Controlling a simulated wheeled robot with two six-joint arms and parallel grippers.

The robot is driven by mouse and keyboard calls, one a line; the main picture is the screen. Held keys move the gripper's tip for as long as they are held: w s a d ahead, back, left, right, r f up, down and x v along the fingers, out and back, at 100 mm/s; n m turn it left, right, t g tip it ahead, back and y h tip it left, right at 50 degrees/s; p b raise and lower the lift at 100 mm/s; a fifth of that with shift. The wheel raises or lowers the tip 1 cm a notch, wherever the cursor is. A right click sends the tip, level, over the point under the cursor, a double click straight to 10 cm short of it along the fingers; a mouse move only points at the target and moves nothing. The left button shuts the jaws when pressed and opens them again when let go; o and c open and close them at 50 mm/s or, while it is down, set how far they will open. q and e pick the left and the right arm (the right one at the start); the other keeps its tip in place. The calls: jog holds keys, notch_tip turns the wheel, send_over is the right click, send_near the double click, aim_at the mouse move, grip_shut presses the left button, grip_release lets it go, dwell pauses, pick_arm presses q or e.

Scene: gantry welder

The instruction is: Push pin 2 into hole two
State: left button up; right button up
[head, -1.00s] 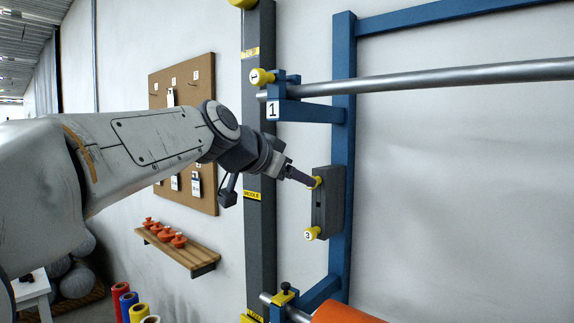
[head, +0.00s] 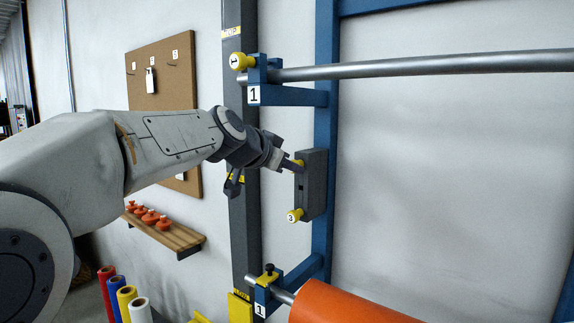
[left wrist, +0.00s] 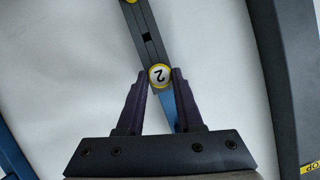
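Pin 2 (left wrist: 160,75), with a yellow-rimmed white head marked 2, sits between my left gripper's fingertips in the left wrist view. My left gripper (left wrist: 160,80) has a dark finger against each side of the head. In the head view my left gripper (head: 289,164) reaches the upper part of a grey block (head: 314,185), where a little yellow of pin 2 (head: 299,163) shows. The fingers mostly cover it there, and how deep its shank sits is hidden. Yellow pin 3 (head: 295,215) sticks out of the block's lower end. A dark opening (left wrist: 147,37) lies between the pins. My right gripper is not in view.
The block is on a blue upright (head: 326,130). Above, a steel bar (head: 420,68) rests in a bracket marked 1 with yellow pin 1 (head: 238,61). An orange roll (head: 345,304) lies below. A dark post (head: 240,130) stands behind my left wrist.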

pick_arm(q)
grip_shut()
jog(key=s+a+b, duration=0.4)
jog(key=s+b, duration=0.1)
jog(key=s, duration=0.1)
jog(key=shift+s+a, duration=0.15)
jog(key=shift+a, duration=0.1)
dwell(0.7)
